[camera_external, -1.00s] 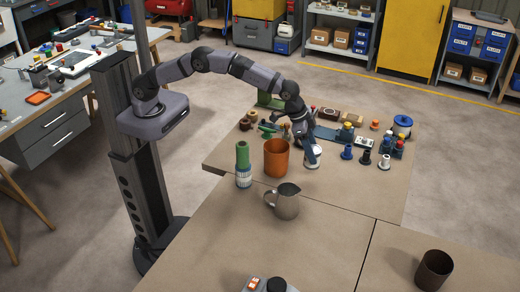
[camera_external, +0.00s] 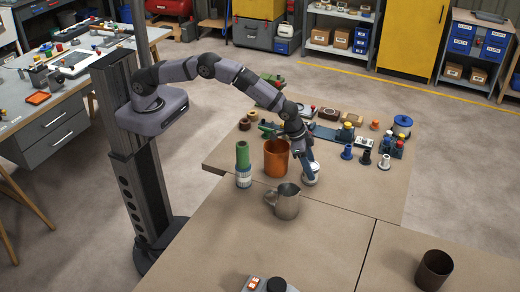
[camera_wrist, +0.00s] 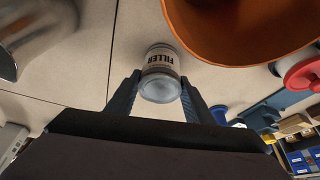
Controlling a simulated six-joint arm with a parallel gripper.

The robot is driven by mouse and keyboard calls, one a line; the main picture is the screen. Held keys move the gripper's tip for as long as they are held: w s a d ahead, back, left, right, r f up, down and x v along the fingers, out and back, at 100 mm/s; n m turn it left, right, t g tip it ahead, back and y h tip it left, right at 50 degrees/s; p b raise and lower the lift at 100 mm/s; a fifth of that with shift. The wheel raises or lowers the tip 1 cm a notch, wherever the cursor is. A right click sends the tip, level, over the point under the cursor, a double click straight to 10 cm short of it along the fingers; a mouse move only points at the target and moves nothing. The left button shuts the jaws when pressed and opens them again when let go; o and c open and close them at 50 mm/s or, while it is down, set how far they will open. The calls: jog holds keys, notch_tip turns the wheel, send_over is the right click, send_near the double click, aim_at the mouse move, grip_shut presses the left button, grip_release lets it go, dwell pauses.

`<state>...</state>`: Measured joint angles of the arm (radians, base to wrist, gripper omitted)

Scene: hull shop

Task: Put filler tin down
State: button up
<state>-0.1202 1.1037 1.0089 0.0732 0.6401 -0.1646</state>
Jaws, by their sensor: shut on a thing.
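The filler tin (camera_wrist: 160,60) is a small pale tin with "FILLER" on its label. It sits between the two dark fingers of my gripper (camera_wrist: 160,85) in the wrist view, and the fingers are shut on its sides. In the external view the tin (camera_external: 313,168) shows at the end of my gripper (camera_external: 309,173), just right of the orange pot, and is partly hidden by the fingers. It is low over the brown bench top (camera_external: 340,205); I cannot tell whether its base touches.
The orange pot (camera_external: 277,160) stands close left of the tin. A metal jug (camera_external: 287,203) stands in front, and a green-topped bottle (camera_external: 243,165) stands farther left. Blue, black and white pieces (camera_external: 365,157) stand to the right. The bench right of the jug is clear.

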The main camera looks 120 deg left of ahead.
jog(key=shift+r, duration=0.1)
jog(key=o, duration=1.3)
jog(key=shift+r, duration=0.1)
jog(key=b+v, duration=0.2)
jog(key=v, duration=0.9)
jog(key=shift+s+d+r+b, duration=0.1)
jog(key=shift+s+r+b, duration=0.2)
jog(key=shift+r+b, duration=0.05)
jog(key=s+d+f+m+g, duration=0.1)
jog(key=s+d, duration=0.1)
jog(key=s, duration=1)
jog(key=s+d+f+g+p, duration=0.1)
jog(key=s+d, duration=0.2)
jog(key=s, duration=1)
jog(key=s+d+m+g+h, duration=0.1)
jog(key=s+d+g, duration=0.1)
jog(key=s, duration=1.1)
jog(key=shift+s+d+f+m, duration=0.2)
jog(key=shift+d+f+m, duration=0.1)
jog(key=shift+d+f, duration=0.15)
